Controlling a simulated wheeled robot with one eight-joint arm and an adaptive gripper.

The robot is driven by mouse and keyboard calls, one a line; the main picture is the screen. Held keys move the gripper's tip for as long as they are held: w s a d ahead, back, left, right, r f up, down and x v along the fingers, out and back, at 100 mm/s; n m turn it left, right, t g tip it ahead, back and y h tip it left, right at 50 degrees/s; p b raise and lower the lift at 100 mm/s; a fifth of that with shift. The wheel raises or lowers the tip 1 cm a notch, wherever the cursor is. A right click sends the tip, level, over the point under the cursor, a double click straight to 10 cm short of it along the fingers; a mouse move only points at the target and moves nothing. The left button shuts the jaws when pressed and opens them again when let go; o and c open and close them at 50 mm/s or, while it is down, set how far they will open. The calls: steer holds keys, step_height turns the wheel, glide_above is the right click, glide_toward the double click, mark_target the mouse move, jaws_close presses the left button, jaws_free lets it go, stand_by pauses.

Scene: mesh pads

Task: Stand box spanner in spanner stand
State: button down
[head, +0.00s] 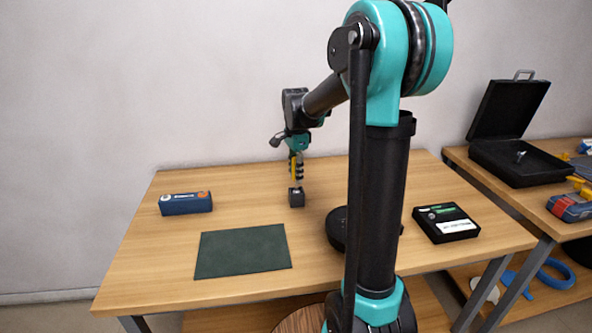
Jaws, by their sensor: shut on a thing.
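My gripper (297,174) points down over the back middle of the table and is shut on a slim piece that I take to be the box spanner. The fingers hide most of that piece, and its outline is too small to make out. A small black block, which looks like the spanner stand (297,200), stands on the table directly under the gripper. The gripper's lower end is just above or at the block's top; I cannot tell whether the held piece is inside it.
A dark green mat (243,251) lies front left of the block. A blue box (186,203) sits at the left and a black labelled box (445,223) at the right. An open black case (511,160) is on the side table. The wooden tabletop (150,265) is otherwise largely clear.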

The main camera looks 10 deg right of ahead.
steer(key=shift+f, duration=0.8)
steer(key=c, duration=1.2)
jaws_free()
steer(key=shift+o, duration=0.2)
